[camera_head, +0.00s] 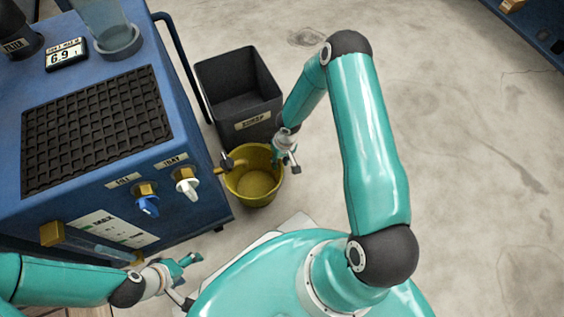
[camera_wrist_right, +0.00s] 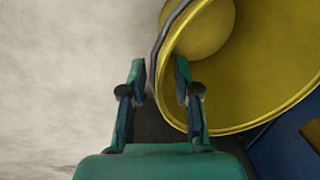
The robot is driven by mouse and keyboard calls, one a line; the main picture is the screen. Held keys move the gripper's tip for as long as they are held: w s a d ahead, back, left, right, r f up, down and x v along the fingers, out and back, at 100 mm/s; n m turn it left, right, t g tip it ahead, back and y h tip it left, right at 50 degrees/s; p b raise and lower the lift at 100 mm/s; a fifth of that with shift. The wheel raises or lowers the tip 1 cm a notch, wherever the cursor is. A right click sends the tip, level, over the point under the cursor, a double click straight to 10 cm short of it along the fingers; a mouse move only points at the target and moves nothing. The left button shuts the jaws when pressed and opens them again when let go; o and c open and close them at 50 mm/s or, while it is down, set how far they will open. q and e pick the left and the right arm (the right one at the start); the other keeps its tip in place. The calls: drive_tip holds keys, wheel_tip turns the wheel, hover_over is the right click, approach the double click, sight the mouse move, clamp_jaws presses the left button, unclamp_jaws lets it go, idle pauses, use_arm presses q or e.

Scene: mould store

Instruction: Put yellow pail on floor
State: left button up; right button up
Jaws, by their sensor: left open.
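The yellow pail (camera_head: 253,186) is by the right side of the blue cart, in front of the black bin, its mouth facing up. I cannot tell whether it hangs or rests on the floor. My right gripper (camera_head: 290,158) is at its far right rim. In the right wrist view, the fingers (camera_wrist_right: 160,75) straddle the wall of the pail (camera_wrist_right: 245,75), one outside and one inside. I cannot tell whether they press on it. My left gripper (camera_head: 189,280) is open and empty beside the cart's lower front, away from the pail.
The blue cart (camera_head: 195,216) carries a black grid mat (camera_head: 95,125), a display and a clear vessel. Blue and white taps stick out of its front, and a brass fitting (camera_head: 228,162) is beside the pail. The black bin (camera_head: 240,90) stands behind. Floor (camera_head: 470,150) to the right is clear.

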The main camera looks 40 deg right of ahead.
wheel_tip(320, 180, up, 8)
drive_tip(key=p, duration=0.3)
drive_tip(key=s+a+y, duration=0.1)
drive_tip(key=s+a, duration=0.1)
drive_tip(key=a, duration=0.2)
drive_tip(key=s+a+r+y, duration=0.1)
drive_tip(key=s+a, duration=0.1)
drive_tip(key=a, duration=0.2)
drive_tip(key=s+a, duration=0.1)
drive_tip(key=a, duration=0.4)
drive_tip(key=shift+s+r+n+y, duration=0.3)
drive_tip(key=shift+s+n+y, duration=0.1)
drive_tip(key=s+a+r, duration=0.2)
drive_tip(key=s+a, duration=0.1)
drive_tip(key=s, duration=0.3)
drive_tip(key=shift+s+a, duration=0.4)
